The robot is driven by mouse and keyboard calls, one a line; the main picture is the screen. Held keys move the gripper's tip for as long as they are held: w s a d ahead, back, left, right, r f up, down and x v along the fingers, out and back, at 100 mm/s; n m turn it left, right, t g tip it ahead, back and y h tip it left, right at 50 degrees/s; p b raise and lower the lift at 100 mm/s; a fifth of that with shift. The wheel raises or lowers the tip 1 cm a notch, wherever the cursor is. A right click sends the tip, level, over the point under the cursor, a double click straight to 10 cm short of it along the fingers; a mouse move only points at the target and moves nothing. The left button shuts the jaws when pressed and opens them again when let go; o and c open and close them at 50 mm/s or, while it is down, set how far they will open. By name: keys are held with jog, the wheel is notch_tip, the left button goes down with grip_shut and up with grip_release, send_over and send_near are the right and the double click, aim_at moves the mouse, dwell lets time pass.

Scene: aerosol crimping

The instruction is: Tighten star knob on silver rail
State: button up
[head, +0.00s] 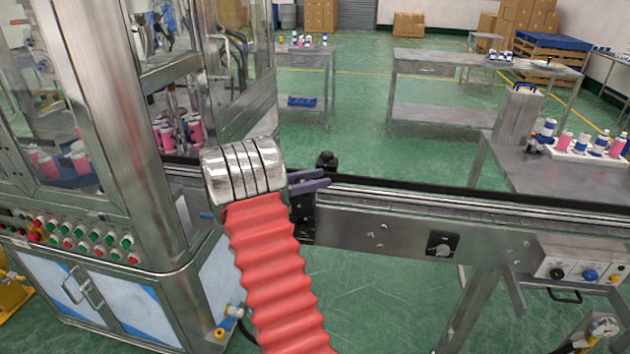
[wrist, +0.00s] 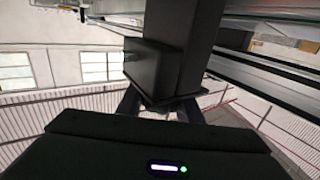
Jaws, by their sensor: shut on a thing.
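The silver rail (head: 450,203) runs along the conveyor on the right in the head view. A black bracket (head: 303,222) stands at its left end, with a dark knob-like top (head: 325,160). My gripper (head: 312,182) has its purple fingers at this bracket, just below that top. In the wrist view my gripper (wrist: 160,108) is shut on the lower end of a black block-shaped part (wrist: 155,65). I cannot make out a star shape, so whether this part is the star knob is unclear.
A steel machine (head: 130,120) with push buttons stands at the left. The conveyor side (head: 380,238) carries a black switch (head: 442,245). A bench with bottles (head: 575,145) is at the right. Green floor lies open behind the conveyor.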

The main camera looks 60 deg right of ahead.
jog(key=shift+s, duration=0.15)
jog(key=o, duration=1)
jog(key=shift+o, duration=0.2)
jog(key=shift+w+a, duration=0.4)
jog(key=shift+w, duration=0.05)
jog(key=v, duration=1.2)
jog(key=shift+w+a, duration=0.15)
jog(key=shift+a, duration=0.2)
